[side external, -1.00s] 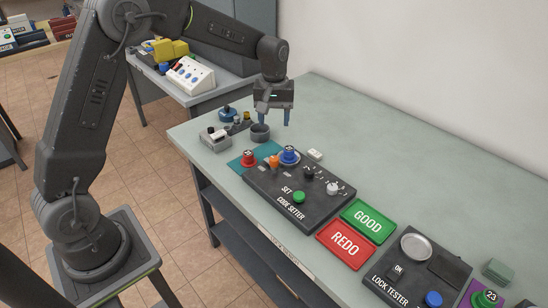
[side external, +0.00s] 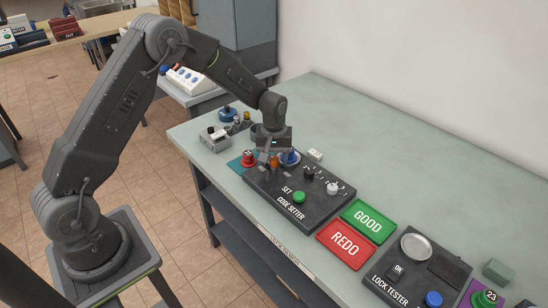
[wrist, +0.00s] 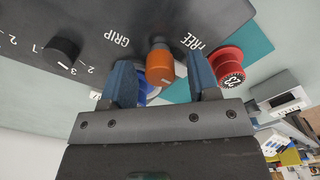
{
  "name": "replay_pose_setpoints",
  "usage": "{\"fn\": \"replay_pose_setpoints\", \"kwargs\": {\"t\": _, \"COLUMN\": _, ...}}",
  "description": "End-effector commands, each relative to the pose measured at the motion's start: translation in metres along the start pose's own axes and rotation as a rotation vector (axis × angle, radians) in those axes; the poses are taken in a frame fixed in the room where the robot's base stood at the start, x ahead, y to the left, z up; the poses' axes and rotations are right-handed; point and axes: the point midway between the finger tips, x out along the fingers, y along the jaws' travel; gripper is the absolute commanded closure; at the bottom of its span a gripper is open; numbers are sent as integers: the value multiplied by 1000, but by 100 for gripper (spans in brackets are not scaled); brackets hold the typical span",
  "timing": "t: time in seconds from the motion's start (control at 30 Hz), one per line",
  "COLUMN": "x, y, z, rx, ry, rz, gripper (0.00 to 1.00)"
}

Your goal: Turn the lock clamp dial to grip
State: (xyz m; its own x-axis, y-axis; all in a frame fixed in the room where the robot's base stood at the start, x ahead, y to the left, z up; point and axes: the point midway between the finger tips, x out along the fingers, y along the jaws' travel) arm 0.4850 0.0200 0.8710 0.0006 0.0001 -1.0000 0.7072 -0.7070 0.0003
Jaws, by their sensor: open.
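The orange clamp dial (wrist: 160,66) sits on the dark code setter panel (wrist: 95,20), between the printed words GRIP and FREE in the wrist view. My gripper (wrist: 162,82) is open, with one blue finger on each side of the dial and a gap visible on both sides. I cannot tell exactly which word the dial points to. In the side view my gripper (side external: 273,155) is low over the code setter's far left end, and the orange dial (side external: 273,162) is partly hidden by it.
A red knob (wrist: 228,64) labelled 23 stands close beside the right finger. A blue knob (side external: 290,157) stands close behind the dial. A black numbered dial (wrist: 62,49) is further along the panel. GOOD (side external: 368,221) and REDO (side external: 345,243) trays lie beyond.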

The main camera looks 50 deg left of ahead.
Motion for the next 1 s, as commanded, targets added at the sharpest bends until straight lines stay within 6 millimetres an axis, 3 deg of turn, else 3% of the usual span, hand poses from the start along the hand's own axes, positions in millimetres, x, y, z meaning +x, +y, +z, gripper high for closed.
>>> {"fn": "replay_pose_setpoints", "kwargs": {"t": 0.23, "x": 1, "y": 0, "z": 0, "rx": 0, "ry": 0, "rz": 0, "gripper": 46}}
{"fn": "replay_pose_setpoints", "kwargs": {"t": 0.73, "x": 0, "y": 0, "z": 0, "rx": 0, "ry": 0, "rz": 0, "gripper": 94}}
{"fn": "replay_pose_setpoints", "kwargs": {"t": 1.0, "x": 0, "y": 0, "z": 0, "rx": 27, "ry": 0, "rz": 0, "gripper": 94}}
